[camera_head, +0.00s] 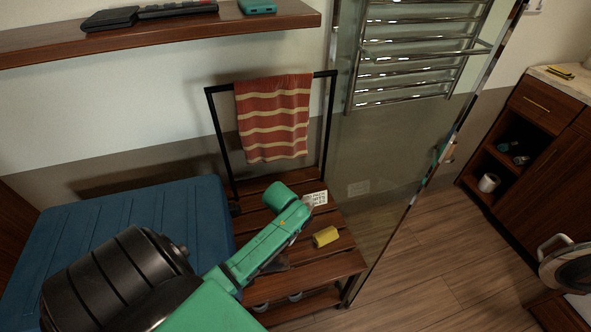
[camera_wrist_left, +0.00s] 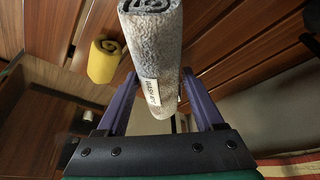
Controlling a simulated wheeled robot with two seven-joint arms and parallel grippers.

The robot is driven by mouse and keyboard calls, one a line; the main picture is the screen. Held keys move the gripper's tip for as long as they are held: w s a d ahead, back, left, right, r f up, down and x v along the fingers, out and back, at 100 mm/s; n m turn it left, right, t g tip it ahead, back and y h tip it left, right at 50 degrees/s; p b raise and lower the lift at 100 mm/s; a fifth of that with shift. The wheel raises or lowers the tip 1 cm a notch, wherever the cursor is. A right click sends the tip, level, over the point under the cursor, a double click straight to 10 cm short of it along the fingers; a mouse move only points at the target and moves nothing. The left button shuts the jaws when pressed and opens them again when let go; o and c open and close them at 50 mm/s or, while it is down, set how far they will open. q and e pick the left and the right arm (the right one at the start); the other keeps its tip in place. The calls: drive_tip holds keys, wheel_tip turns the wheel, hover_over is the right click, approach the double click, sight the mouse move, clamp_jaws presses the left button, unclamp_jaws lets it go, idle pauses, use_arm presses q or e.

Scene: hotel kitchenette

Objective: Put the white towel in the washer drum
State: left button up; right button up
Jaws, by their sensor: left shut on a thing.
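The white towel (camera_wrist_left: 152,60) is a grey-white roll with a small printed tag, seen in the left wrist view. My left gripper (camera_wrist_left: 160,92) is shut on it, with purple fingers on either side. In the head view my left arm reaches over the slatted wooden bench and hides the gripper and most or all of the towel. A white round washer door (camera_head: 572,264) is at the right edge of the head view, partly cut off. I cannot see into the drum. My right gripper is not in view.
A yellow roll (camera_head: 325,236) lies on the bench (camera_head: 343,263), close to the held towel. A striped towel (camera_head: 274,118) hangs on the black rail behind. A glass panel (camera_head: 395,140) stands between the bench and the right side. The wooden floor (camera_head: 455,265) before the cabinet is clear.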

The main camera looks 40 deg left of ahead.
use_arm(q)
wheel_tip(320, 180, down, 3)
drive_tip(key=shift+d+r, duration=0.1)
drive_tip(key=shift+r, duration=0.1)
wheel_tip(320, 180, down, 4)
drive_tip(key=shift+r+b, duration=0.15)
drive_tip(key=shift+b, duration=0.55)
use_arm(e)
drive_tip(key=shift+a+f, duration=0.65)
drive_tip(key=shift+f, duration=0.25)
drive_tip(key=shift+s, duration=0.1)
use_arm(q)
drive_tip(key=o, duration=1.4)
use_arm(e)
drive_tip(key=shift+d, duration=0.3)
